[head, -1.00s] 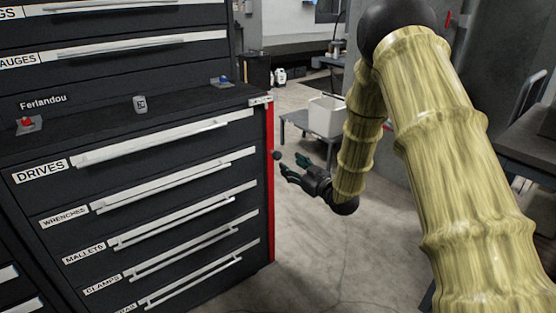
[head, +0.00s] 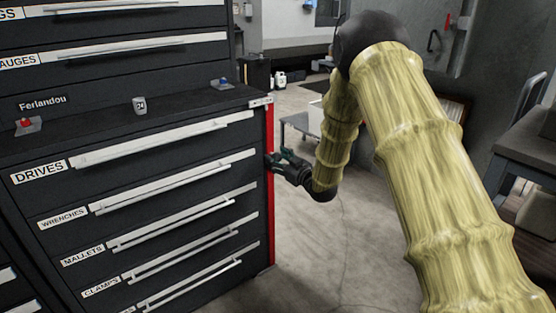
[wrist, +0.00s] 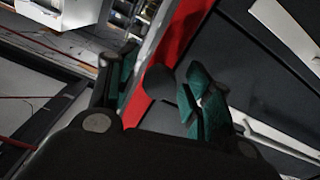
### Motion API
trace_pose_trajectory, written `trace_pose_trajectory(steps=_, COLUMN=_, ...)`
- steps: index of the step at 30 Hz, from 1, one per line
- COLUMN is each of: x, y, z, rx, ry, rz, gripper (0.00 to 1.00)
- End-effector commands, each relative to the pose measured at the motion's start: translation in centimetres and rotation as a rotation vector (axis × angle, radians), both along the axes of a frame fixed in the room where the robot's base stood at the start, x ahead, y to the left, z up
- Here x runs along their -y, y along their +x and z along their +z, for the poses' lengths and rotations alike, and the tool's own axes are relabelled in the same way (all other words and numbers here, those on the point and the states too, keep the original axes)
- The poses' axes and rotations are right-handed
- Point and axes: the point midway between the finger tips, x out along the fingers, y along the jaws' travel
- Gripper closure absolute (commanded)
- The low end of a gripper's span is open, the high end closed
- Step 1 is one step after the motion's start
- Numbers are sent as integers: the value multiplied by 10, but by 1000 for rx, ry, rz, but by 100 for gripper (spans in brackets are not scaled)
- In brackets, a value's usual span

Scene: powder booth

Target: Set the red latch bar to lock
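The red latch bar (head: 270,200) runs upright along the right front edge of the dark drawer cabinet. It also shows in the wrist view (wrist: 180,37), with a dark round knob (wrist: 160,80) standing out from it. A small pale plate with markings too small to read (head: 261,101) sits at the bar's top. My gripper (head: 274,161) is at the bar, about level with the wrenches drawer. In the wrist view its teal fingers (wrist: 158,92) are apart, with the knob between them. I see a gap beside the knob; contact is unclear. In the head view the fingers hide the knob.
The drawers have long pale handles, such as the drives drawer handle (head: 160,140), just left of the bar. A red button (head: 26,123) and a blue one (head: 222,83) sit on the cabinet ledge. The floor (head: 330,245) right of the cabinet is clear.

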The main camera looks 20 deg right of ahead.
Motion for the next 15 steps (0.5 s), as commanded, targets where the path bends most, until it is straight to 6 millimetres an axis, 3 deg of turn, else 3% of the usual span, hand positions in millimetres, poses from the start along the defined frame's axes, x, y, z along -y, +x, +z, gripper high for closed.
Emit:
trace_pose_trajectory(steps=1, x=0, y=0, z=0, rx=0, ry=0, rz=0, gripper=62)
trace_pose_trajectory(steps=7, x=1, y=0, z=0, rx=0, ry=0, rz=0, gripper=98)
trace_pose_trajectory(steps=15, x=-10, y=-4, z=0, rx=-2, ry=2, rz=0, gripper=100)
